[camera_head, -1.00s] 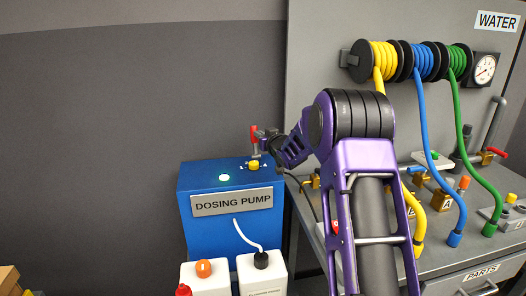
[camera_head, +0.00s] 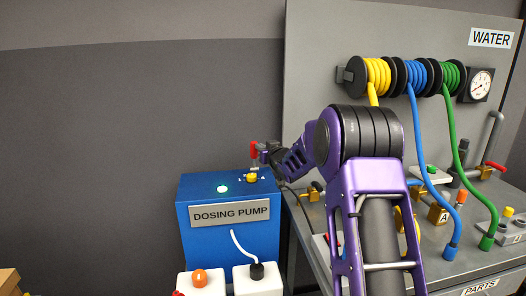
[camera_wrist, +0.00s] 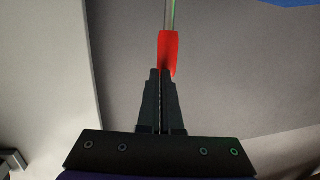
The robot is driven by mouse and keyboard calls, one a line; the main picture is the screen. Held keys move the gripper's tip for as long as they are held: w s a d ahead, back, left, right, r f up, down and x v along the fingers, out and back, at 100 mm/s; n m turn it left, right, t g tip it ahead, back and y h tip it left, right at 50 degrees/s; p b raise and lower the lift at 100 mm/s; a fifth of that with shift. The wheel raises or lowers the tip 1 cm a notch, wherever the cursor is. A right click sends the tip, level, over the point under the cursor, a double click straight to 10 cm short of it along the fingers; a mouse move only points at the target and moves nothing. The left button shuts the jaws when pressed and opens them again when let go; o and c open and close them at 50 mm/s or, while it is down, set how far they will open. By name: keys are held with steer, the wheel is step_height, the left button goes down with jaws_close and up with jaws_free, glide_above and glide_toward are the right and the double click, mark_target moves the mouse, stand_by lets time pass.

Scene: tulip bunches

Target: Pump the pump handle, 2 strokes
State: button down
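The blue dosing pump (camera_head: 230,241) stands left of the bench, with a lit pale green lamp (camera_head: 222,189) on top. Its red pump handle (camera_head: 254,149) stands upright above a yellow fitting (camera_head: 252,178) on the pump top. My gripper (camera_head: 262,151) reaches the handle from the right. In the wrist view the fingers (camera_wrist: 160,74) are nearly together at the end of the red handle (camera_wrist: 168,48), and they appear shut on it. The exact contact is partly hidden by the fingers.
White canisters with an orange cap (camera_head: 200,278) and a black cap (camera_head: 257,271) stand before the pump. A grey bench (camera_head: 420,262) with fittings, hoses and a gauge (camera_head: 481,85) lies to the right. The wall at left is clear.

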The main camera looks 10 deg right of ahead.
steer(key=r+v, duration=0.2)
steer(key=v, duration=0.8)
steer(key=shift+w+f, duration=0.1)
